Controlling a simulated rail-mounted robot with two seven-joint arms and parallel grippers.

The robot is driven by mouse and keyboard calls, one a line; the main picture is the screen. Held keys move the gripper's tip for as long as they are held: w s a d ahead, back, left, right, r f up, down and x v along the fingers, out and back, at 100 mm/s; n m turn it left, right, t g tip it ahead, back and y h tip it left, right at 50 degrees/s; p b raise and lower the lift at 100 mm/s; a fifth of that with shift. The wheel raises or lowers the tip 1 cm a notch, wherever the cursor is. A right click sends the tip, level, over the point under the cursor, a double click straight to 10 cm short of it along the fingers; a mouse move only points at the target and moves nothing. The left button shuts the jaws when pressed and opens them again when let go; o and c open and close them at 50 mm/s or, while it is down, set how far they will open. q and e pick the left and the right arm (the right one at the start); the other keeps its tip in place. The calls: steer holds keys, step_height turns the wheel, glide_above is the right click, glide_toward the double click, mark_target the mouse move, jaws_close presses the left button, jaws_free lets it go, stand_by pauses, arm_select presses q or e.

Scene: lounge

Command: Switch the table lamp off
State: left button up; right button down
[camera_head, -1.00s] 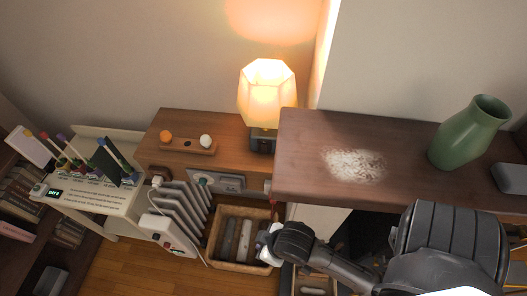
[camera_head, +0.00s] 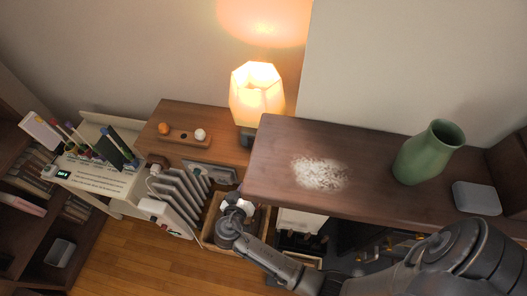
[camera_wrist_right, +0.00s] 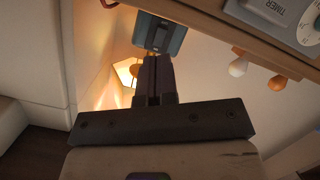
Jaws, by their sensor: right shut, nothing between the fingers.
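The table lamp (camera_head: 257,98) is lit, with a faceted glowing shade on a dark base (camera_head: 248,138). It stands on the wooden shelf at the wall, beside the higher dark ledge. The right wrist view shows the lamp upside down: its blue-grey base (camera_wrist_right: 160,34) lies just beyond the fingertips, and part of the shade (camera_wrist_right: 126,72) glows behind. I cannot make out a switch. My right gripper (camera_wrist_right: 153,78) is shut and empty, pointing at the base with no clear contact. In the head view my right gripper (camera_head: 238,203) is below the shelf's front. My left gripper is out of view.
The dark ledge (camera_head: 270,186) juts out right of the lamp, bearing a green vase (camera_head: 428,153) and white powder (camera_head: 320,173). A timer panel (camera_wrist_right: 278,14) is close by in the wrist view.

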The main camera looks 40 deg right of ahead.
steer(key=shift+w+a+r+m+t+h, duration=0.15)
steer(key=shift+w+r+m+t, duration=0.15)
steer(key=shift+m, duration=0.6)
steer(key=shift+w+d+r+m+t+h, duration=0.1)
steer(key=shift+r+m+t+h, duration=0.2)
steer(key=shift+m, duration=0.6)
steer(key=shift+w+a+r+m+t+h, duration=0.15)
steer(key=shift+r+m, duration=0.25)
steer(key=shift+m, duration=0.5)
steer(key=shift+d, duration=0.15)
steer(key=x, duration=1.2)
steer(key=shift+w+p, duration=0.15)
steer(key=shift+p, duration=0.15)
steer(key=shift+x, duration=0.9)
steer(key=shift+f, duration=0.15)
